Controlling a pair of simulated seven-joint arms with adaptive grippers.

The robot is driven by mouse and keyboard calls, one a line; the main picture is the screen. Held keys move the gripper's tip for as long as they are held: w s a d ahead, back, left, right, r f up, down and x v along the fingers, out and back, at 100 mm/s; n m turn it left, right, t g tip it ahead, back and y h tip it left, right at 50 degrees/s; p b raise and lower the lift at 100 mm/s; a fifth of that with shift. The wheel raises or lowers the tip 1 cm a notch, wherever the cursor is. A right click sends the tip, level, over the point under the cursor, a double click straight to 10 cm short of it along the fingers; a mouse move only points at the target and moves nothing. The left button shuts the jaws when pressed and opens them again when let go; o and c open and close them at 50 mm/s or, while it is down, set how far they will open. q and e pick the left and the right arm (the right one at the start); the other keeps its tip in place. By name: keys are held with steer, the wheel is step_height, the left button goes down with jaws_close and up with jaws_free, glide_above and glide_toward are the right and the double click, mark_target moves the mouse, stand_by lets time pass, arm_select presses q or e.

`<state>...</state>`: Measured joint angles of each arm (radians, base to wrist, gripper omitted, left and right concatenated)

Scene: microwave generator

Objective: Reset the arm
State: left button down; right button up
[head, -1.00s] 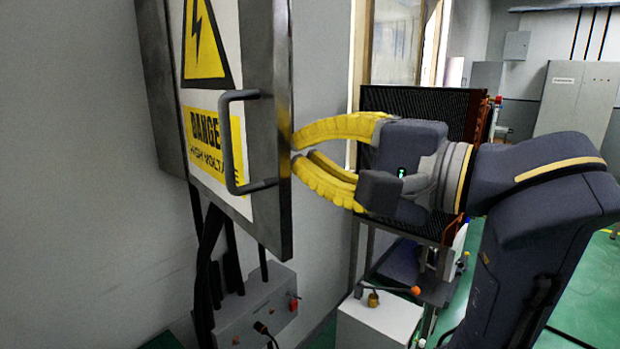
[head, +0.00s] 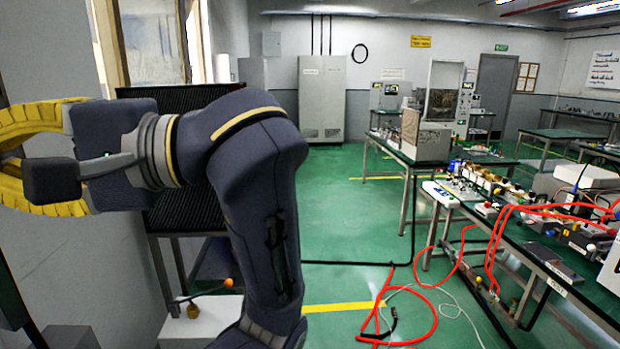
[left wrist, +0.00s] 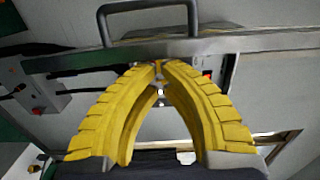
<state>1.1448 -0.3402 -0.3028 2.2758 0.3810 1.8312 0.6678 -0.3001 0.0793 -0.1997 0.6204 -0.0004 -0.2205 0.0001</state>
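My left arm (head: 265,190) stands at the left of the head view, bent, with the hand pointing left. Its yellow fingers run out of the frame there. In the left wrist view my left gripper (left wrist: 162,66) has its curved fingers converging, with the tips together. The tips are at the metal edge of the warning-sign cabinet door (left wrist: 255,42), and no object shows between them. A door handle (left wrist: 150,7) is just beyond the tips. Whether the tips touch the door cannot be told. My right gripper is not in view.
A black rack (head: 185,100) stands behind my left arm, and a white box (head: 200,325) sits low beside it. At right is a cluttered workbench (head: 525,240). Red hoses (head: 400,310) lie on the green floor. The floor in the middle is largely clear.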

arm_select(q)
step_height(320, 180, down, 9)
steer(key=shift+f, duration=0.15)
stand_by(0.5)
stand_by(0.4)
